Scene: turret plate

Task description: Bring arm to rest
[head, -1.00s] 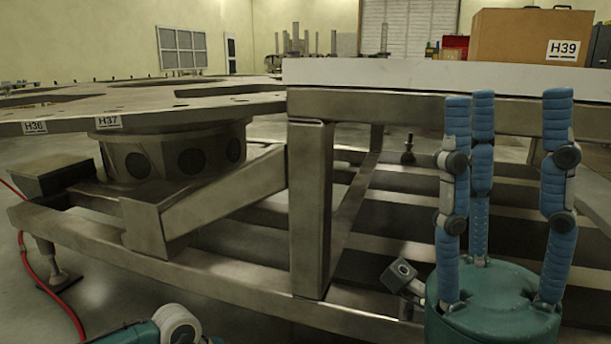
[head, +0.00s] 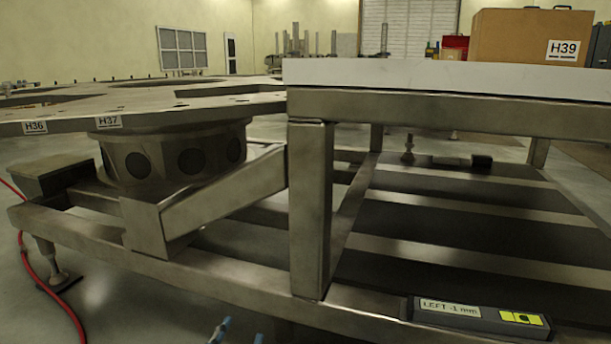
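Only a few blue fingertips (head: 236,333) show at the bottom edge of the head view, left of centre. They probably belong to my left gripper; the rest of it is below the picture, so its opening is hidden. Nothing is seen held there. My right gripper is out of view. The turret plate (head: 215,108), a flat metal plate with labels H36 and H37, stands at the left on a round hub (head: 180,158).
A metal frame (head: 310,205) with a white top (head: 420,76) fills the middle and right. A box labelled H39 (head: 515,35) sits on it. A device reading "LEFT -1 mm" (head: 475,316) lies low at the right. A red cable (head: 50,292) runs at the left.

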